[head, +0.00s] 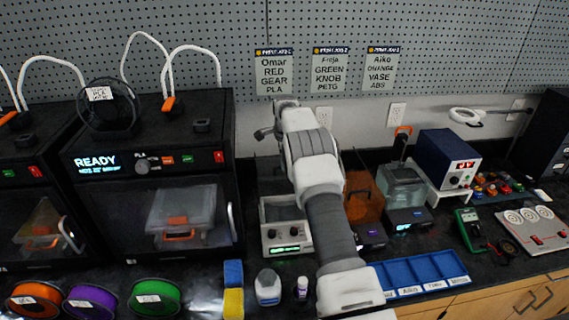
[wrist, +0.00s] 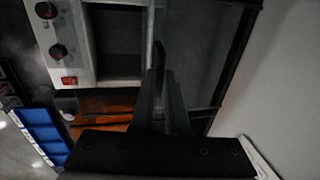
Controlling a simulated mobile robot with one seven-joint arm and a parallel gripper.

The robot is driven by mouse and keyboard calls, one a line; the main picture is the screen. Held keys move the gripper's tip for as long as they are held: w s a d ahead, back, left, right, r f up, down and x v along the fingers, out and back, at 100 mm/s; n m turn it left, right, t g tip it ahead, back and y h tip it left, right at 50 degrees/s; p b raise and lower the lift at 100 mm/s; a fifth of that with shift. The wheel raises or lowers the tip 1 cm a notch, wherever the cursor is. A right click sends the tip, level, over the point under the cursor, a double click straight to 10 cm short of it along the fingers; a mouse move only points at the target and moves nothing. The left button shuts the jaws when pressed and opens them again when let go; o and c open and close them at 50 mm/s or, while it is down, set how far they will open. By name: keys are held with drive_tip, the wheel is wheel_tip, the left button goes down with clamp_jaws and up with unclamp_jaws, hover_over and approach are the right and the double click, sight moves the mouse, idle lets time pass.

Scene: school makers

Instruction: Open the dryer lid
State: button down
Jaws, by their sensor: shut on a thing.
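The dryer seems to be the pale box (head: 286,237) with knobs and a green display, in the middle of the bench. Its open compartment shows beside my arm. In the wrist view the same box (wrist: 71,38) shows two black knobs, a red switch and a dark, empty-looking inside. A dark-framed, see-through lid (wrist: 205,45) stands raised beside the opening. My gripper (wrist: 160,75) is shut at the lid's near edge; the exact contact is too dark to make out. In the head view my arm hides the gripper.
An orange see-through box (head: 363,198) and a clear-lidded box (head: 403,186) stand right of my arm. A blue divided tray (head: 420,272) lies in front. Printers (head: 150,165) fill the left. A pegboard wall (head: 390,55) closes the back.

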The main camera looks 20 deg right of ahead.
drive_tip(key=shift+w+d, duration=0.15)
drive_tip(key=shift+w, duration=0.25)
drive_tip(key=c, duration=0.9)
unclamp_jaws()
drive_tip(key=shift+r, duration=0.15)
drive_tip(key=s+r, duration=0.1)
drive_tip(key=r, duration=0.4)
drive_tip(key=s+r, duration=0.1)
drive_tip(key=r, duration=0.5)
drive_tip(key=s+r, duration=0.1)
drive_tip(key=r, duration=0.5)
drive_tip(key=shift+s+a, duration=0.2)
drive_tip(key=shift+a, duration=0.15)
drive_tip(key=shift+f, duration=0.1)
